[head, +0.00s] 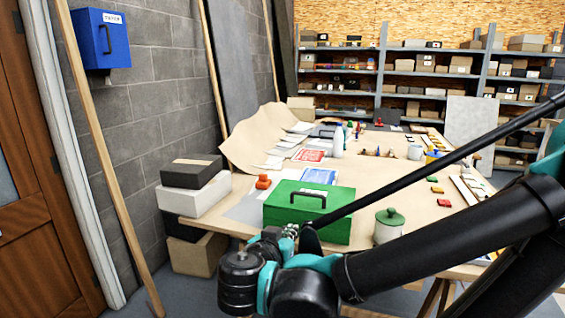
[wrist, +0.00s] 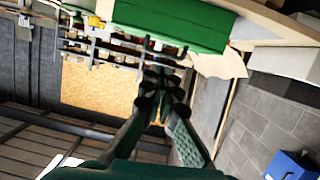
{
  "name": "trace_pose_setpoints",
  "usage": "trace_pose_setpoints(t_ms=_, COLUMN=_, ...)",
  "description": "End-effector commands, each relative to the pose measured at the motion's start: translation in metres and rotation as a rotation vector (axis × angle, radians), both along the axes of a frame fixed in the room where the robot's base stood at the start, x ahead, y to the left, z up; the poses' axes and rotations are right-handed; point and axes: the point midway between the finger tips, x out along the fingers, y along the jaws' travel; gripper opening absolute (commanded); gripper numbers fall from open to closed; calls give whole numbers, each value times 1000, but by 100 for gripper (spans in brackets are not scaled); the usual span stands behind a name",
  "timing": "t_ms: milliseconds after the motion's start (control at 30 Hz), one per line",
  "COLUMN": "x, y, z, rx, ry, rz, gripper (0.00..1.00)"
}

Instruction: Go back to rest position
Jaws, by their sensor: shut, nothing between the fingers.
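My gripper (wrist: 160,95) is shut and empty, its dark fingers meeting in the middle of the tilted wrist view. In the head view my gripper (head: 292,232) is at the end of my black and teal arm, near the table's front edge. It appears in front of the green toolbox (head: 325,227); the gap between them is hard to tell. The toolbox also shows at the top of the wrist view (wrist: 175,22). My arm hides part of the table's right side.
The work table (head: 350,195) holds a lidded pot (head: 389,226), a white bottle (head: 338,140), papers and small coloured pieces. Stacked boxes (head: 195,190) stand left of it. A blue wall box (head: 100,39) hangs at the left. Shelves (head: 425,73) line the back.

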Motion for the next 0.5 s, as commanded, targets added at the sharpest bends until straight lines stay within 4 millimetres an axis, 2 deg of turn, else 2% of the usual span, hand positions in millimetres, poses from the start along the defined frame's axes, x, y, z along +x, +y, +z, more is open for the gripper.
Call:
trace_pose_setpoints(t_ms=267, x=11, y=-24, z=-27, rx=-60, ry=127, rz=-34, gripper=0)
trace_pose_setpoints(t_ms=500, x=20, y=-58, z=-66, rx=-120, ry=315, rz=-61, gripper=0)
